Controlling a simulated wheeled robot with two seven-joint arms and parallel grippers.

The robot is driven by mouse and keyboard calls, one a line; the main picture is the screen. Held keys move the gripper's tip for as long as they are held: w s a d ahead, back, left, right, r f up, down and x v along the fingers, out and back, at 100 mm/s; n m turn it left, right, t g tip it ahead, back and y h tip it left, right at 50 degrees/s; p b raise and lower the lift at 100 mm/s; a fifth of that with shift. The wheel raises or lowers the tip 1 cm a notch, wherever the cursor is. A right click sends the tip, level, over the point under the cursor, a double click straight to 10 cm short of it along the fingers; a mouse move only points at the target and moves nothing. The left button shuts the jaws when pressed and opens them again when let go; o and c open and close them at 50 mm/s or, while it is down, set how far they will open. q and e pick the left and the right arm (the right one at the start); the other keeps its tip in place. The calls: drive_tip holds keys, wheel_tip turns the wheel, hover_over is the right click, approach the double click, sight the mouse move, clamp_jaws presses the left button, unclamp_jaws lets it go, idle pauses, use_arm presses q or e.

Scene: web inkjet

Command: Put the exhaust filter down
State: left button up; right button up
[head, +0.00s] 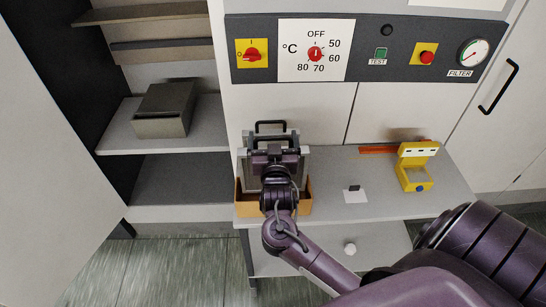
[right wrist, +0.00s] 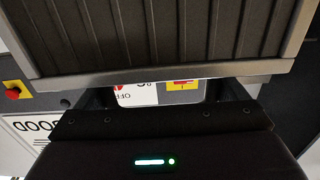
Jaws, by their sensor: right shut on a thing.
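The exhaust filter (head: 303,168) is a grey-framed panel with a dark handle, held roughly upright at the left part of the counter. In the right wrist view its dark pleats and metal frame (right wrist: 160,38) fill the top. My right gripper (head: 275,150) is shut on the filter, in front of it in the head view. An orange-brown tray (head: 243,208) stands around or just below the filter's lower part. My arm hides much of both, so I cannot tell whether the filter touches the tray's floor. My left gripper is not in view.
A yellow device (head: 416,168) and a small white card with a black piece (head: 354,194) are on the grey counter (head: 335,175) to the right. A control panel (head: 360,50) is above. An open cabinet at left holds a dark metal box (head: 163,110) on its shelf.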

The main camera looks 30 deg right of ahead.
wheel_tip(320, 180, down, 8)
drive_tip(key=shift+r+p, duration=0.25)
drive_tip(key=shift+p, duration=0.15)
drive_tip(key=shift+f, duration=0.1)
drive_tip(key=o, duration=0.8)
drive_tip(key=shift+f, duration=0.1)
drive_tip(key=b+v, duration=0.3)
drive_tip(key=v, duration=0.9)
